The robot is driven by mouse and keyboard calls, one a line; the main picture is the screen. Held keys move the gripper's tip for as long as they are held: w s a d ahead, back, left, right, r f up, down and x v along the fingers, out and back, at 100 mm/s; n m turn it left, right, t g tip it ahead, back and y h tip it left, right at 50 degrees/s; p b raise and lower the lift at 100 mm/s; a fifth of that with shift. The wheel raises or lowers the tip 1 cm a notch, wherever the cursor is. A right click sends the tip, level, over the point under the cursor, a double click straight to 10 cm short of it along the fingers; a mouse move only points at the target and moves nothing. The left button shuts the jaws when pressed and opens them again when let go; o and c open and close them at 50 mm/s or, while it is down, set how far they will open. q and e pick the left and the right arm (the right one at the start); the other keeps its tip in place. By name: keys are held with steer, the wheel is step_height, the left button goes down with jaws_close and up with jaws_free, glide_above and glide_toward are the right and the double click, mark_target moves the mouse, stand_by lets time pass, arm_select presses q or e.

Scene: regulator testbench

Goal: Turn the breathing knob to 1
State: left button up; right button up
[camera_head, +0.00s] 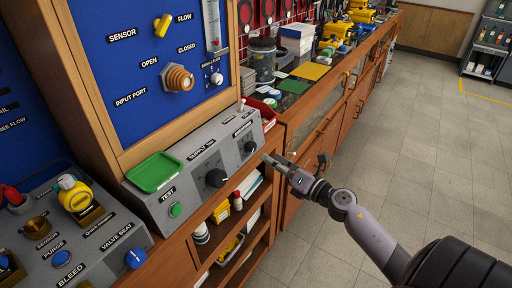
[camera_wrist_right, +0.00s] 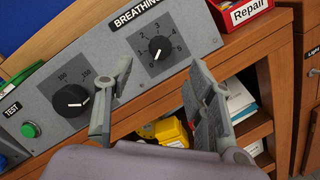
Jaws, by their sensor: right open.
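The breathing knob (camera_wrist_right: 160,47) is a round black knob on the grey sloped panel under the "BREATHING" label, with a ring of numbers around it. A short white mark shows on its lower part; I cannot tell exactly which number it faces. It also shows in the head view (camera_head: 250,147), at the panel's right end. My right gripper (camera_wrist_right: 158,82) is open and empty, its fingers spread below and to either side of the knob in the wrist view, apart from it. In the head view the right gripper (camera_head: 275,163) is just right of the panel. My left gripper is out of view.
A larger supply knob (camera_wrist_right: 71,100) is left of the breathing knob. The green test button (camera_head: 175,210) and a green tray (camera_head: 154,172) are further left. A red "Repair" bin (camera_wrist_right: 238,10) stands beside the panel. Open shelves (camera_head: 232,243) lie below; floor at right is clear.

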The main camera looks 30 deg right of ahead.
mark_target(254, 149)
steer(key=p+x, duration=0.1)
steer(key=x, duration=0.6)
steer(key=shift+w, duration=0.4)
steer(key=shift+c, duration=0.2)
steer(key=c, duration=1.1)
